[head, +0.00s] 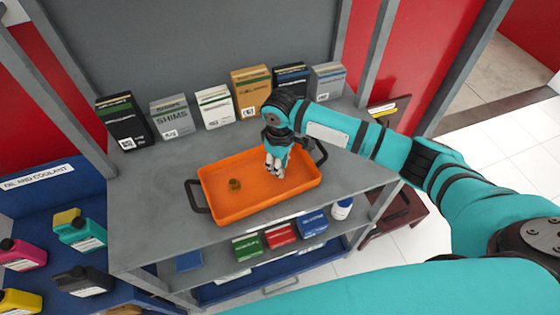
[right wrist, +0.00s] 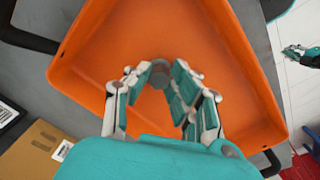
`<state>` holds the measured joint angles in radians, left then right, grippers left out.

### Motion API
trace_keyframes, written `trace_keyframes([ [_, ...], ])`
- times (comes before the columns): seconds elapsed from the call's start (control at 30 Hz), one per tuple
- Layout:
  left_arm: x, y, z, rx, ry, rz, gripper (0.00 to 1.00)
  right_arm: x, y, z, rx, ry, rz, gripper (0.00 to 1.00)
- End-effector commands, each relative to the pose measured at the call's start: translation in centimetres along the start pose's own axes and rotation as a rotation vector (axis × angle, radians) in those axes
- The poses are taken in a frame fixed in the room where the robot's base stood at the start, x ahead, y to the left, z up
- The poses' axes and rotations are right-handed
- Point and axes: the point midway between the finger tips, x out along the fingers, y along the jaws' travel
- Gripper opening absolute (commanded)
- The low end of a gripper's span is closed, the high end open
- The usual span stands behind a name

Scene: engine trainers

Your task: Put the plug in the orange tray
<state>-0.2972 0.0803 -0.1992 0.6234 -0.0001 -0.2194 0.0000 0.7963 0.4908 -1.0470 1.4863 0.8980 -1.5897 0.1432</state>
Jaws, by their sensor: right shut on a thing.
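The orange tray (head: 262,203) stands on the grey bench top, with a dark handle at each end. My right gripper (head: 274,172) is over the right half of the tray, pointing down. In the right wrist view my right gripper (right wrist: 161,84) is shut on a small grey piece, which I take to be the plug (right wrist: 160,77); the fingers hide much of it. In the head view the fingers hide the held piece. A small brownish round fitting (head: 234,184) lies in the tray's left half, apart from the gripper. My left gripper is not in the head view.
Several shim boxes (head: 172,118) stand in a row behind the tray. A lower shelf holds a green box (head: 247,247), a red box (head: 281,235) and a blue box (head: 313,224). Coloured bottles (head: 80,232) stand on the blue rack at left. The tray's middle floor is clear.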

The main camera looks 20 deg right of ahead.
Motion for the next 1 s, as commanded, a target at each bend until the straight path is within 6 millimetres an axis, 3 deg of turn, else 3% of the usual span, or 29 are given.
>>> trace_keyframes([
  [0.3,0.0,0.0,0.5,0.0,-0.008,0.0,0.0,0.3,0.0,0.0,0.0,-0.001,0.0,0.0],
  [0.33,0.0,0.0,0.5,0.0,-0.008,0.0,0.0,0.3,0.0,0.0,0.0,0.0,0.0,0.24],
  [0.5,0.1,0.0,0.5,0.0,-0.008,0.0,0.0,0.3,0.0,0.0,0.0,-0.001,0.0,0.45],
  [0.83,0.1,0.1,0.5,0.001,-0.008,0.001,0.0,-0.1,0.0,0.0,0.0,0.001,0.001,0.45],
  [1.0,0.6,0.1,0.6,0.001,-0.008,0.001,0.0,-2.5,0.1,-0.1,0.0,0.004,0.003,0.45],
])
